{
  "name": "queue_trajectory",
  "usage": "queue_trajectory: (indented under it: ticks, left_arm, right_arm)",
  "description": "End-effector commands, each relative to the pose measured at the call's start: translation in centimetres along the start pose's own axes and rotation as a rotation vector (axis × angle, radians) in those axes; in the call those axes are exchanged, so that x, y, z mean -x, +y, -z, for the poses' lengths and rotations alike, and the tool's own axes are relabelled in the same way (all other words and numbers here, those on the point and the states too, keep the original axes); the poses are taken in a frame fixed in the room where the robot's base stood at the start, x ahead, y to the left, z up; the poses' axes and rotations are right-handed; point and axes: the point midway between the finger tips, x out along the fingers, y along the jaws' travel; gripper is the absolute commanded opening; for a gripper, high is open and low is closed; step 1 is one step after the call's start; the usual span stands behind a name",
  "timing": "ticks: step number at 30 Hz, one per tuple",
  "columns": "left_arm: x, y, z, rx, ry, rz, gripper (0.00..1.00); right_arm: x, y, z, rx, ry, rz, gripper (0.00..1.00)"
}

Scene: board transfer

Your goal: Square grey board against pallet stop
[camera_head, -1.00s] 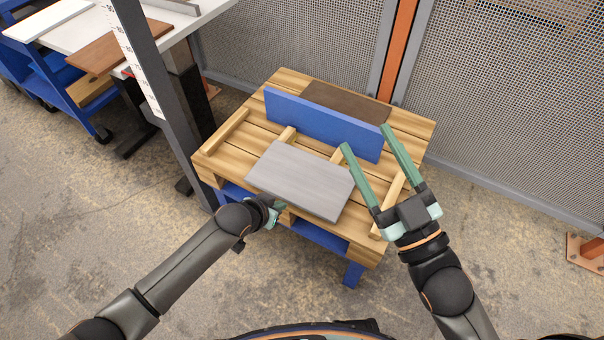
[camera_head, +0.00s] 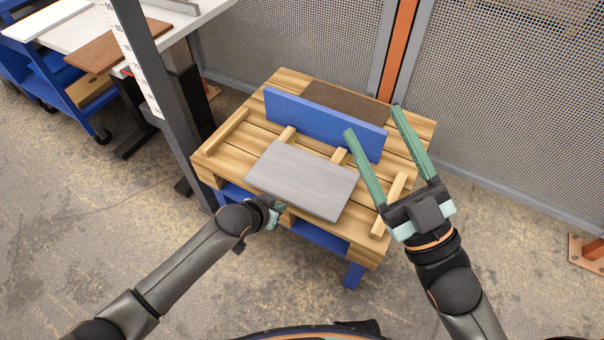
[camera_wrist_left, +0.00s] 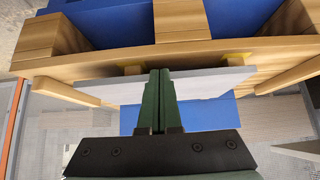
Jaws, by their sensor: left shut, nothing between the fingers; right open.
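The grey board (camera_head: 303,180) lies on wooden strips on the pallet (camera_head: 223,155), with a gap between its far edge and the blue pallet stop (camera_head: 322,124). My left gripper (camera_head: 276,208) is at the board's near edge, its fingers partly hidden in the head view. In the left wrist view the left fingers (camera_wrist_left: 158,88) are shut together with nothing between them, close against the edge of the grey board (camera_wrist_left: 207,83); contact is hard to tell. My right gripper (camera_head: 372,122) is open and empty, above the pallet to the right of the board and stop.
A dark brown board (camera_head: 346,102) lies behind the stop. A grey post (camera_head: 160,95) with a scale stands left of the pallet. A white table (camera_head: 80,40) and blue cart (camera_head: 85,112) are further left. Mesh fencing (camera_head: 500,120) runs behind.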

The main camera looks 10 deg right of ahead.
Motion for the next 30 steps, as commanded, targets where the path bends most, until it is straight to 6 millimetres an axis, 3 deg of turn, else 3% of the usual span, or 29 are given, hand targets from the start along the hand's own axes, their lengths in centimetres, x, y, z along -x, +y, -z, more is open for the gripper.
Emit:
queue_trajectory:
  ticks: [30]
  left_arm:
    - [-1.8, 0.0, 1.7, 0.0, 0.002, 0.0, 0.0]
  right_arm:
    - [0.4, -0.2, 4.8, 0.056, 0.214, 0.015, 0.67]
